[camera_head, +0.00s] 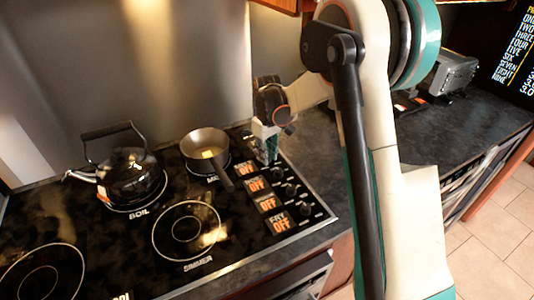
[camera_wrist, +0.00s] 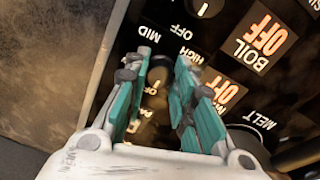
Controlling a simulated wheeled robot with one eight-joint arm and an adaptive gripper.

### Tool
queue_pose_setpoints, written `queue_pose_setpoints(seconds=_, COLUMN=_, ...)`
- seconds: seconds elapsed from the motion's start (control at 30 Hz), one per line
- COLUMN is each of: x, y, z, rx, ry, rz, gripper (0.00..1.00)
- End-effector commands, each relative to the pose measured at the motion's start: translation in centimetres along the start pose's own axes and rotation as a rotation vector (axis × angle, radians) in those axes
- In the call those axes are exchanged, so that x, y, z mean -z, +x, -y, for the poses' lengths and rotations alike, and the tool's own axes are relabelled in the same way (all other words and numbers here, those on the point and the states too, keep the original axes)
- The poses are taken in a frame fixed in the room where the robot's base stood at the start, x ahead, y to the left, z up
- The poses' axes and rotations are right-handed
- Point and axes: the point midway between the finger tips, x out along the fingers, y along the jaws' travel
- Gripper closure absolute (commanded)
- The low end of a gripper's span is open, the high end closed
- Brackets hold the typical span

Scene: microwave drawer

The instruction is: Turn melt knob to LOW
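The melt knob (camera_wrist: 158,75) is a dark round knob. In the wrist view it sits between the two teal fingers of my gripper (camera_wrist: 164,62). The fingers stand apart on either side of it, and I cannot tell whether they touch it. Dial words HIGH, MID and OFF show around it. Its display (camera_wrist: 227,94) beside it reads OFF in orange. In the head view my gripper (camera_head: 267,158) points down at the far end of the knob row and hides the melt knob. The melt display (camera_head: 252,169) reads OFF there too.
The boil knob (camera_wrist: 208,6) is close to my gripper. More knobs run toward the front, including the fry-side knob (camera_head: 306,208). A black kettle (camera_head: 132,178) stands at left.

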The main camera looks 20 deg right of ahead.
Motion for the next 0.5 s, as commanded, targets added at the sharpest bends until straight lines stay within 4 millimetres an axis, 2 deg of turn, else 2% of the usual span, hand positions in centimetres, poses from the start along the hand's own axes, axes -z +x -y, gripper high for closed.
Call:
queue_pose_setpoints(seconds=0.27, x=0.00, y=0.01, z=0.00, rx=0.000, ry=0.027, rz=0.000, gripper=1.00)
queue_pose_setpoints(seconds=0.5, x=0.00, y=0.00, z=-0.02, rx=0.000, ry=0.145, rz=0.000, gripper=1.00)
